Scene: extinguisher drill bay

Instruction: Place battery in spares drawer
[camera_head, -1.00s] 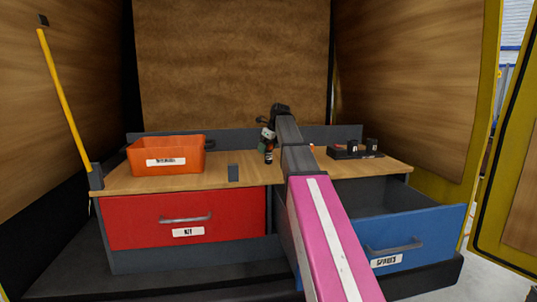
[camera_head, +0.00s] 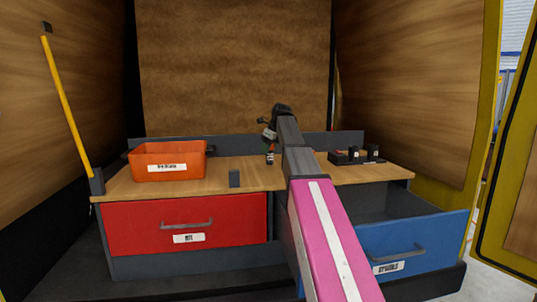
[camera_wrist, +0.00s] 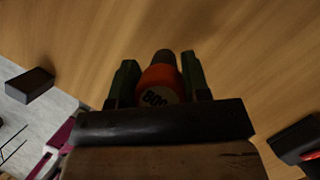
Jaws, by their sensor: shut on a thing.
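The battery (camera_wrist: 162,80), a small cylinder with an orange body, pale printed label and grey end, is between the two green fingers of my gripper (camera_wrist: 160,78) in the wrist view. My gripper is shut on it. In the head view my gripper (camera_head: 269,141) is over the back middle of the worktop, and the battery (camera_head: 270,158) shows small below it. I cannot tell whether it touches the wood. The blue spares drawer (camera_head: 415,245) stands open at the right front. My arm hides its left part, and its floor is mostly hidden.
A red drawer (camera_head: 145,230) is shut at the left. A low dark back panel and side walls bound the space.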

